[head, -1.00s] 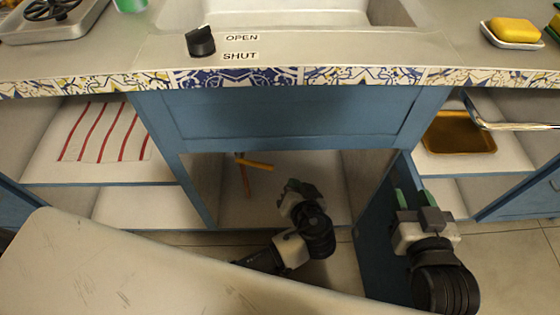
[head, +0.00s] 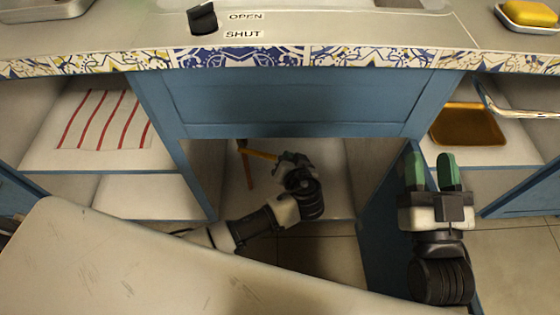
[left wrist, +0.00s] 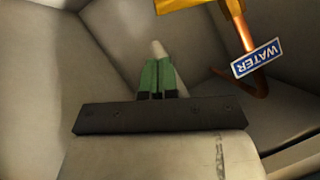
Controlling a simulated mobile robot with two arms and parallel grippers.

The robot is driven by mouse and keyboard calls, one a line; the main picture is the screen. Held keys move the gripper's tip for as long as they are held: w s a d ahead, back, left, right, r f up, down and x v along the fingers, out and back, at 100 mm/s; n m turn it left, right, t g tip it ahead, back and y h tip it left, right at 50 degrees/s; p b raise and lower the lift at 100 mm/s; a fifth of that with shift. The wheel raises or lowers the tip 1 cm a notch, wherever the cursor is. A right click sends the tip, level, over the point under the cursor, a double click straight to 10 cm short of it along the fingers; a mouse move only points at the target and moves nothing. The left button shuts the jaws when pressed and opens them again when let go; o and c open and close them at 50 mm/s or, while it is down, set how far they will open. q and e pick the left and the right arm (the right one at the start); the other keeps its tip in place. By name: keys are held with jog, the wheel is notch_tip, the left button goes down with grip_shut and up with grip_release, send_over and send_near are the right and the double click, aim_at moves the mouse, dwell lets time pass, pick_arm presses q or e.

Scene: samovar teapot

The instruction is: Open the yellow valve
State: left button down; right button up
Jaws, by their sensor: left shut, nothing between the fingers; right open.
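The yellow valve handle (head: 260,154) sits on a copper pipe (head: 248,174) inside the open cabinet under the sink. In the left wrist view the yellow handle (left wrist: 188,4) is at the top edge, partly cut off. My left gripper (head: 284,160) is inside the cabinet, at the right end of the handle in the head view; I cannot tell whether they touch. In the left wrist view its green fingers (left wrist: 158,76) are shut and empty, below the handle. My right gripper (head: 431,168) is open and empty in front of the cabinet door.
A blue WATER label (left wrist: 257,58) hangs by the pipe. The blue cabinet door (head: 388,220) stands open on the right. A shelf with a striped cloth (head: 105,122) is on the left, a brown tray (head: 467,125) on the right. A black knob (head: 202,18) is on the counter.

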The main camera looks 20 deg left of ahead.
pick_arm(q)
jog(key=shift+w+a+f+b, duration=0.3)
jog(key=shift+a+f, duration=0.15)
jog(key=shift+f, duration=0.25)
jog(key=shift+w+a+f+b, duration=0.35)
jog(key=shift+a+f, duration=0.1)
jog(key=shift+f, duration=0.2)
jog(key=shift+w+a+f+b, duration=0.3)
jog(key=shift+a+f, duration=0.15)
jog(key=shift+f, duration=0.25)
pick_arm(e)
jog(key=s+r+t+y, duration=0.2)
jog(key=s+r+t, duration=0.2)
jog(key=r+t, duration=0.1)
jog(key=shift+t, duration=0.3)
pick_arm(q)
jog(key=shift+f, duration=0.1)
